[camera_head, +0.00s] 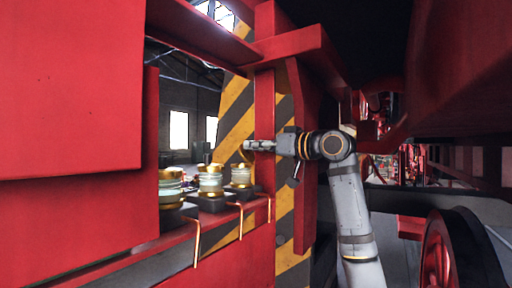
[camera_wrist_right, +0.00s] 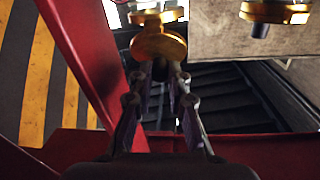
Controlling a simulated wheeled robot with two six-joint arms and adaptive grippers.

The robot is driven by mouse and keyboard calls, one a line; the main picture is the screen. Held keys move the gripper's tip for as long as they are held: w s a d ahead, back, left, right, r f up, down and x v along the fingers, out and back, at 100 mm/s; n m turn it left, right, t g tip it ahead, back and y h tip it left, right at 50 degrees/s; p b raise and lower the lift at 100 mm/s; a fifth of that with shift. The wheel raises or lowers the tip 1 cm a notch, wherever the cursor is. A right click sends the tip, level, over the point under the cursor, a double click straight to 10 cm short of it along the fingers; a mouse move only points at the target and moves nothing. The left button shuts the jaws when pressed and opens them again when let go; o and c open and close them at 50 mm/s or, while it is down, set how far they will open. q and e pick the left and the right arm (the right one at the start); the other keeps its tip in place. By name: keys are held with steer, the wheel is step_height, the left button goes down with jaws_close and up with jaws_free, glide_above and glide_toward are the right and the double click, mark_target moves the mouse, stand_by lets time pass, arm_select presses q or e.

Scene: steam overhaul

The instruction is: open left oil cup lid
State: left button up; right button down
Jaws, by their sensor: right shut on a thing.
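Three oil cups with glass bodies and brass tops stand in a row: the left one (camera_head: 171,188), the middle one (camera_head: 210,181) and the right one (camera_head: 241,176). My right gripper (camera_head: 250,146) reaches in from the right, just above the right cup. In the wrist view its fingers (camera_wrist_right: 160,72) are shut on a round brass lid (camera_wrist_right: 159,42). In the head view this lid looks tilted up above the right cup, partly hidden by the fingers. The lids of the left and middle cups appear to be on. My left gripper is not in view.
Thin copper pipes (camera_head: 197,240) hang below the cups' dark base blocks. A red post (camera_head: 265,110) and a yellow-black striped panel (camera_head: 235,120) stand close to my right gripper. A large red panel (camera_head: 70,90) fills the left. Another brass part (camera_wrist_right: 275,12) shows in the wrist view.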

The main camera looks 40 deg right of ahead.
steer(key=shift+f, duration=0.1)
steer(key=shift+s+d+f+m+t+y+b, duration=0.2)
steer(key=shift+s+f+t+b, duration=0.25)
steer(key=shift+t+b, duration=1.5)
steer(key=shift+s+d+f+m+t+y+b, duration=0.15)
steer(key=shift+s+f+t+y+b, duration=0.4)
steer(key=shift+b, duration=2.65)
steer(key=shift+s+d+f+m+t+y+b, duration=0.1)
steer(key=shift+s+d+f+m+t+b, duration=0.15)
steer(key=shift+t+b, duration=1.75)
steer(key=shift+r+g+b, duration=0.1)
steer(key=shift+g+b, duration=0.4)
steer(key=shift+b, duration=0.05)
steer(key=c, duration=1.3)
jaws_free()
steer(key=shift+s, duration=0.1)
